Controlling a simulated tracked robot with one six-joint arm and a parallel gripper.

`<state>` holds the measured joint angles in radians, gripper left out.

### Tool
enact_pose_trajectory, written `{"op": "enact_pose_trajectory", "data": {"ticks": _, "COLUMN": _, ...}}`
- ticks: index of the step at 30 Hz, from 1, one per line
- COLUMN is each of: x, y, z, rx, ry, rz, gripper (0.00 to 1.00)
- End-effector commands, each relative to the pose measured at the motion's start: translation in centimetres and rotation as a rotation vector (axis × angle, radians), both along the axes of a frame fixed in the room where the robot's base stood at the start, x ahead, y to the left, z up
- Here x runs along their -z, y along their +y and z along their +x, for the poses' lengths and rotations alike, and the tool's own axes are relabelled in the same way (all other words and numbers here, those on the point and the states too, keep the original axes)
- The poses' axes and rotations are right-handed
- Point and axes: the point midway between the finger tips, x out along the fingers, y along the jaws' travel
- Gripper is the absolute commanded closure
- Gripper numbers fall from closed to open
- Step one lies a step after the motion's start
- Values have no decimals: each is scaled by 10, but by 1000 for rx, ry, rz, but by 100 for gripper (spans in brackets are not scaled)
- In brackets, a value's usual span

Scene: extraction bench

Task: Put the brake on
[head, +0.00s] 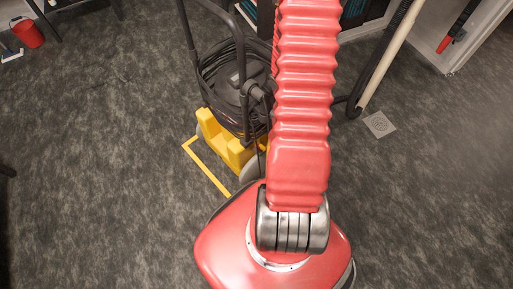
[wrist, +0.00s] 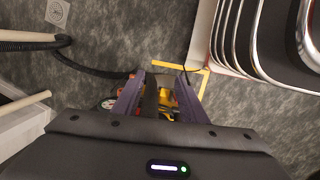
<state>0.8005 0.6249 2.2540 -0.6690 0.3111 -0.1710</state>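A dark wheeled machine (head: 228,75) with an upright handle frame and coiled cable stands at the upper middle of the head view. A yellow base part (head: 224,143) and a grey wheel show at its lower end. I cannot make out the brake itself. My gripper is hidden in the head view behind my red arm. In the wrist view my gripper (wrist: 160,79) has two purple fingers, apart and pointing toward the machine. A dark bar and a yellow part (wrist: 166,97) with small red bits show between them. Whether the fingers touch anything is not clear.
Yellow floor tape (head: 203,166) borders the machine. A black hose and pale pole (head: 388,55) stand to its right, near a floor drain (head: 379,124). A red bucket (head: 28,33) is at far left. Chrome-edged frames (wrist: 265,35) show in the wrist view.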

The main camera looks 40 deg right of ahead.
Motion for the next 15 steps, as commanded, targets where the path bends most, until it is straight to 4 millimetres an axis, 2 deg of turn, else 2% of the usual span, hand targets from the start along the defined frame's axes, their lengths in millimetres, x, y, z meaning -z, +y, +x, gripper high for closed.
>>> {"op": "enact_pose_trajectory", "data": {"ticks": 1, "x": 15, "y": -2, "z": -4, "rx": -20, "ry": -1, "rz": 15, "gripper": 61}}
{"op": "enact_pose_trajectory", "data": {"ticks": 8, "x": 77, "y": -7, "z": -8, "rx": -167, "ry": -58, "rz": 74, "gripper": 61}}
{"op": "enact_pose_trajectory", "data": {"ticks": 13, "x": 121, "y": -1, "z": -1, "rx": -308, "ry": -146, "rz": 119, "gripper": 61}}
{"op": "enact_pose_trajectory", "data": {"ticks": 15, "x": 136, "y": 7, "z": 7, "rx": -382, "ry": -202, "rz": 153, "gripper": 61}}
